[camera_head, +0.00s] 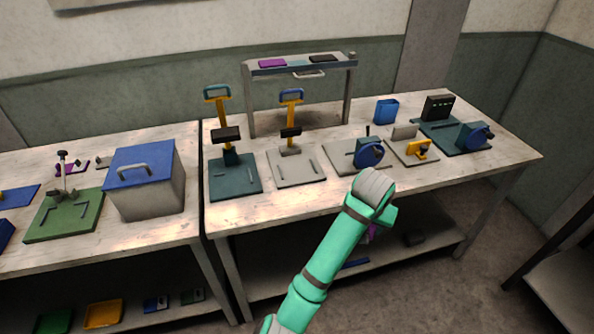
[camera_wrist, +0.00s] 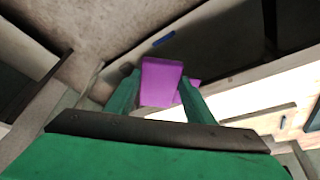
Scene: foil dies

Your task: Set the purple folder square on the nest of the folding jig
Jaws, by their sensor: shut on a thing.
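My gripper (camera_wrist: 160,82) is shut on the purple folder (camera_wrist: 161,73), which sits between the two green fingers in the wrist view. In the head view my arm's end hides most of the gripper. Only a small purple part (camera_head: 372,232) shows there, below the front edge of the right bench. I cannot tell for sure which fixture is the folding jig. Candidates are the green plate with corner marks (camera_head: 44,225) on the left bench and the grey plate (camera_head: 318,174) and dark teal plate (camera_head: 222,189), each with a yellow-handled press, on the right bench.
A grey box with a blue lid (camera_head: 160,195) stands on the left bench. A raised shelf (camera_head: 335,64) at the back holds a purple piece (camera_head: 272,63) and a dark piece. Blue-wheeled fixtures (camera_head: 368,153) and a blue bin (camera_head: 386,111) fill the right side.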

